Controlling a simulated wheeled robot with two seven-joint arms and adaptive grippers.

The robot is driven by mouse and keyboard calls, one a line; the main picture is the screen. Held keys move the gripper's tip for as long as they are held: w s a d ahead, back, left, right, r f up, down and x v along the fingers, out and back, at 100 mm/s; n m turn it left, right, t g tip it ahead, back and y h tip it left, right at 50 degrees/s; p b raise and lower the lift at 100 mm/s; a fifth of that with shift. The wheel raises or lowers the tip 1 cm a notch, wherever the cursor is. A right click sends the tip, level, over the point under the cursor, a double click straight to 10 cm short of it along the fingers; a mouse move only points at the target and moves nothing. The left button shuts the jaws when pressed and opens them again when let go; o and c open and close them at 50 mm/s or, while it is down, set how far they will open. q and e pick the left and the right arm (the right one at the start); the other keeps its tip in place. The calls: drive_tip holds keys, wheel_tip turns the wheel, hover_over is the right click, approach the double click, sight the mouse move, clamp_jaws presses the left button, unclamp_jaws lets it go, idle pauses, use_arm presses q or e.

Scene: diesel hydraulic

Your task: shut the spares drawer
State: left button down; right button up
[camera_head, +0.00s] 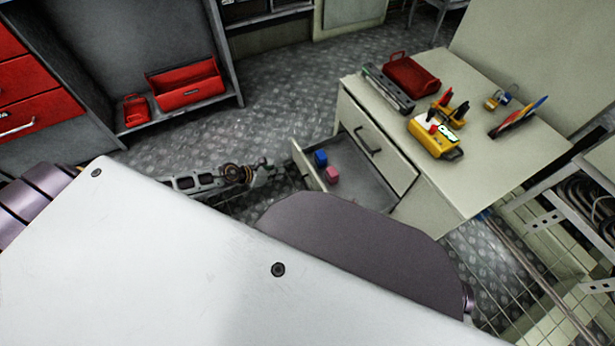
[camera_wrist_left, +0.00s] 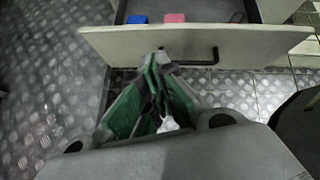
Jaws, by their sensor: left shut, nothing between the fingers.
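The spares drawer (camera_head: 365,187) is pulled out from the lower part of the pale cabinet (camera_head: 432,200). A blue block (camera_head: 321,158) and a pink block (camera_head: 333,174) lie inside it. My left gripper (camera_head: 268,170) is shut and empty, just outside the drawer front (camera_head: 306,166). In the left wrist view the closed fingertips (camera_wrist_left: 157,62) point at the pale drawer front (camera_wrist_left: 255,44), near the left end of its dark handle (camera_wrist_left: 195,62). I cannot tell whether they touch it. My right gripper is not in view.
The upper drawer (camera_head: 375,145) is shut. On the cabinet top stand a red toolbox (camera_head: 410,75) and a yellow device (camera_head: 433,138). Red trays (camera_head: 186,85) sit on a low shelf at left. The metal floor (camera_head: 285,100) beyond my arm is clear.

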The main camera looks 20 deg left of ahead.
use_arm(q)
drive_tip(key=s+m, duration=0.1)
drive_tip(key=s+d+f+m+g, duration=0.1)
drive_tip(key=m, duration=0.1)
drive_tip(key=shift+d+m+h, duration=0.2)
drive_tip(key=shift+m+h, duration=0.1)
drive_tip(key=shift+h, duration=0.1)
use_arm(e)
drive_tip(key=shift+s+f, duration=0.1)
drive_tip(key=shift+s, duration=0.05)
use_arm(q)
drive_tip(key=shift+w, duration=0.15)
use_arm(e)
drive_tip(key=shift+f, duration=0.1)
use_arm(q)
drive_tip(key=b, duration=0.4)
approach(313, 177)
wheel_tip(313, 177, down, 4)
drive_tip(key=w, duration=0.1)
drive_tip(key=shift+w+d+r, duration=0.2)
drive_tip(key=shift+w+d, duration=0.8)
drive_tip(key=shift+w, duration=0.05)
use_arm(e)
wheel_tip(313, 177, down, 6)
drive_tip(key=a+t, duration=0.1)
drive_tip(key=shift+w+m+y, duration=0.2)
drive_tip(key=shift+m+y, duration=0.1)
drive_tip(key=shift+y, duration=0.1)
